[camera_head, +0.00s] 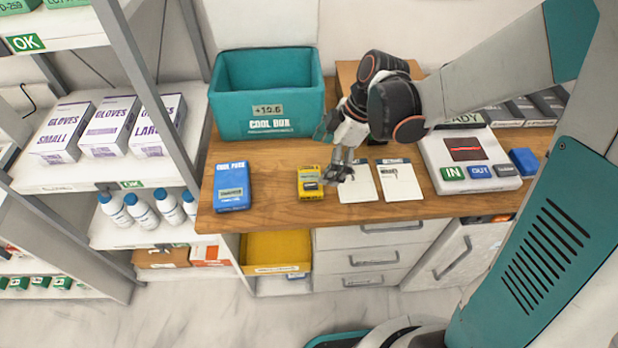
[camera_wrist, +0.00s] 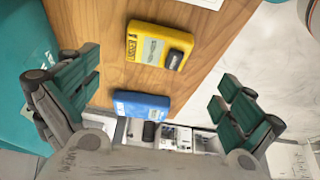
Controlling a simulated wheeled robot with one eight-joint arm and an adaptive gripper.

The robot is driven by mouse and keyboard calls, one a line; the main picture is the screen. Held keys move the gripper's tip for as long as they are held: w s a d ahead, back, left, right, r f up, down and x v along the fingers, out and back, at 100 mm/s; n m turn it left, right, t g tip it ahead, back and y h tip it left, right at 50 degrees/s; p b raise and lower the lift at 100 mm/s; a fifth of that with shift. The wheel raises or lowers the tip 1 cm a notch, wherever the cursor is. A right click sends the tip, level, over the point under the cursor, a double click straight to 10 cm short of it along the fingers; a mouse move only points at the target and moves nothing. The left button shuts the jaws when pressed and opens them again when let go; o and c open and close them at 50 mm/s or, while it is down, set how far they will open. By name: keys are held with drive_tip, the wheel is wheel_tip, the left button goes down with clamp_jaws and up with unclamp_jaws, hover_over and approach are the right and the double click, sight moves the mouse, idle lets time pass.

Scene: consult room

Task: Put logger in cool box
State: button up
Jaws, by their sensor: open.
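The logger (camera_head: 311,183), a yellow block with a grey label and a dark knob-like part, lies on the wooden counter in front of the cool box. It also shows in the wrist view (camera_wrist: 150,49), towards the top and beyond the space between my fingers. The cool box (camera_head: 268,127) is an open teal bin at the back left of the counter, with a small display on its front. In the wrist view, teal at the left edge looks like its side. My gripper (camera_head: 332,152) is open and empty, above the counter close to the logger, its fingers wide apart (camera_wrist: 155,98).
A blue cool pack (camera_head: 233,186) lies left of the logger. Two white cards (camera_head: 398,181) lie to its right, then a white device with IN and OUT buttons (camera_head: 470,160). A shelf rack (camera_head: 150,85) stands left. A yellow drawer bin (camera_head: 275,250) sits below the counter.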

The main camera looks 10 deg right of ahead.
sight(308, 179)
drive_tip(key=b+x, duration=0.3)
drive_tip(key=x, duration=0.5)
drive_tip(key=shift+w+a+f, duration=0.15)
drive_tip(key=shift+w+a, duration=0.05)
drive_tip(key=shift+a, duration=0.1)
drive_tip(key=c, duration=1.3)
